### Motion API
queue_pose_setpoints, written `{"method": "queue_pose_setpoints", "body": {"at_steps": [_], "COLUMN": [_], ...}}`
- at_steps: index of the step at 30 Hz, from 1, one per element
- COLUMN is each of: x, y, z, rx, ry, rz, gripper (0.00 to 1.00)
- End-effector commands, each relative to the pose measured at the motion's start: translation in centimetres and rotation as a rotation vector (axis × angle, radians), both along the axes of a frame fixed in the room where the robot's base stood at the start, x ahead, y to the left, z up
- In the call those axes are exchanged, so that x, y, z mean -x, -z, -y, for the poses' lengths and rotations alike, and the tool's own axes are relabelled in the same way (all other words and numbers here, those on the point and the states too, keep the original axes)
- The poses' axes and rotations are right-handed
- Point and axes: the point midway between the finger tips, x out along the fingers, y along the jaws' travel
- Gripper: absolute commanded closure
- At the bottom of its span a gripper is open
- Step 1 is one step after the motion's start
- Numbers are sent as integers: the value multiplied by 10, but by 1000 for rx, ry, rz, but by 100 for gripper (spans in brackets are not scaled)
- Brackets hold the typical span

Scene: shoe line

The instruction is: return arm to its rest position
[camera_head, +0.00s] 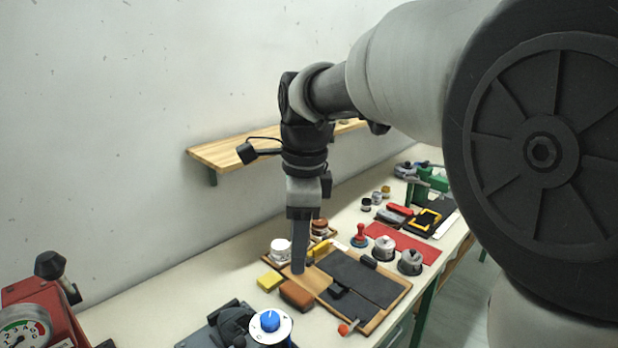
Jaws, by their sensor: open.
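My gripper (300,262) hangs pointing down at the end of my arm, over the left part of a wooden board (316,284) on the workbench. Its fingers are seen edge-on, and the gap between them is hard to see. No object shows held in it. I cannot tell whether the tips touch the board or stay just above it. My arm reaches in from the right, with its wrist in front of the wall shelf. The large near links of my arm hide the right side of the view.
A brown block (296,295), a yellow block (270,281) and a white jar (281,250) stand close to my gripper. Dark pads (365,278) lie on the board. A wooden shelf (228,152) is on the wall behind. A red gauge machine (40,312) stands front left.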

Motion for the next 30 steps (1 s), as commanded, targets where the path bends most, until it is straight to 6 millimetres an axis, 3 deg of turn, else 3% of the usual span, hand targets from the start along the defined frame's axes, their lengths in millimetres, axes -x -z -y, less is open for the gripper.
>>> {"method": "queue_pose_setpoints", "body": {"at_steps": [1, 6, 12, 19, 30], "x": [11, 57, 118, 156, 160], "y": [-11, -26, -16, 4, 7], "z": [28, 101, 160, 189, 193], "rx": [-21, 11, 211, 422, 454], "ry": [-92, -530, -1015, -1340, -1388], "rz": [41, 216, 383, 412, 409], "gripper": [48, 48, 48, 48, 48]}}
